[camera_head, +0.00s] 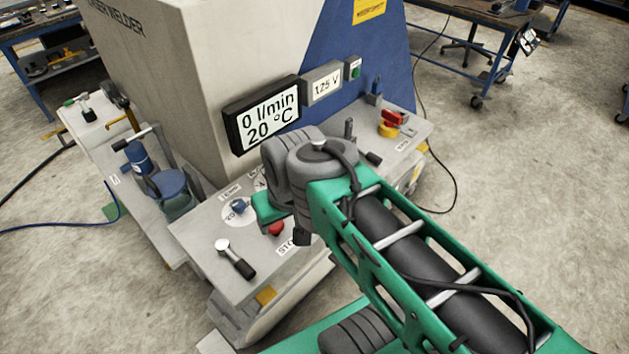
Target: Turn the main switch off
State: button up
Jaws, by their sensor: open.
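A rotary switch with a red handle (392,117) on a yellow base (388,131) sits on the right part of the light grey console (190,232); it looks like the main switch. A small label by it is too small to read for sure. The handle lies roughly along the console's edge, and its exact setting cannot be told. My green and grey arm reaches in from the lower right, and its big grey joint stands in front of the console's middle, left of the red handle.
A blue knob (237,206), red button (276,228) and black-handled lever (236,260) are on the console's front left. Open floor lies right.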

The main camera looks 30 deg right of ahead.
aim_at(392, 119)
jog(key=z, duration=2.5)
jog(key=i, duration=1.15)
jog(key=u, duration=3.05)
